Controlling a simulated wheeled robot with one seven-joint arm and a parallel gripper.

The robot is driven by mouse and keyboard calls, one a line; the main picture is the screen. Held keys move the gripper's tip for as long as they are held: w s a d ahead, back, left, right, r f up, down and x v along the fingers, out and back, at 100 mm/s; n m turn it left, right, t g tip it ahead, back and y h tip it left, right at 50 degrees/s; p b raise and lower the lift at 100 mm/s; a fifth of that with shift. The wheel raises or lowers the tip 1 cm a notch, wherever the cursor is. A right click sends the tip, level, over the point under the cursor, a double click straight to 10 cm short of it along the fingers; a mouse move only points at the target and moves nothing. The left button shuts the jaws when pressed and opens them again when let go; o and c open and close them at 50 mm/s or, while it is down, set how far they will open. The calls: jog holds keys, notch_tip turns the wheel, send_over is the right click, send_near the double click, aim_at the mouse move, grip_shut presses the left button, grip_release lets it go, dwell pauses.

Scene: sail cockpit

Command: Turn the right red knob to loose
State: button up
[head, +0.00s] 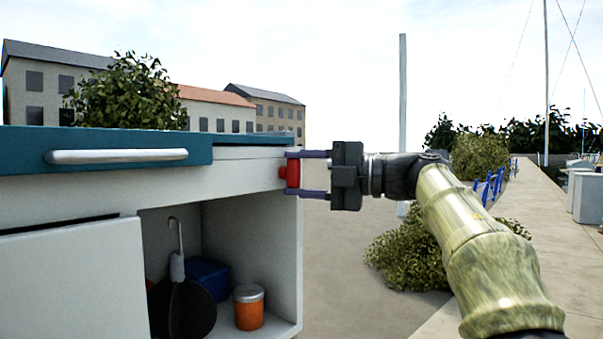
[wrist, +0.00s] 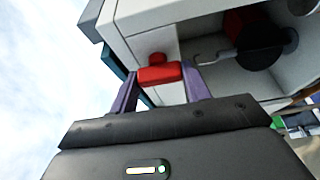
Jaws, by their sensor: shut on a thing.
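The red knob (head: 291,173) is on the right side face of the white cabinet (head: 262,165), near its top edge. It also shows in the wrist view (wrist: 158,74), with a smaller red part behind it. My gripper (head: 300,174) comes from the right, one purple finger above the knob and one below. In the wrist view the fingers (wrist: 160,84) flank the knob's two ends, and the gripper is shut on it. Part of the knob is hidden behind the fingers. Any loose or tight marking is too small to see.
The cabinet has a teal top (head: 110,140) with a silver handle (head: 118,156). A bush (head: 412,250) and a grey post (head: 403,95) stand behind my arm. Paved ground is open at right.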

jog(key=shift+o, duration=0.2)
jog(key=shift+f, duration=0.25)
jog(key=o, duration=0.8)
jog(key=shift+o, duration=0.8)
jog(key=shift+s+r, duration=0.1)
jog(key=shift+r, duration=0.05)
jog(key=shift+d, duration=0.1)
jog(key=b+v, duration=0.3)
jog(key=v, duration=1.4)
jog(key=shift+d, duration=0.25)
jog(key=shift+r, duration=0.15)
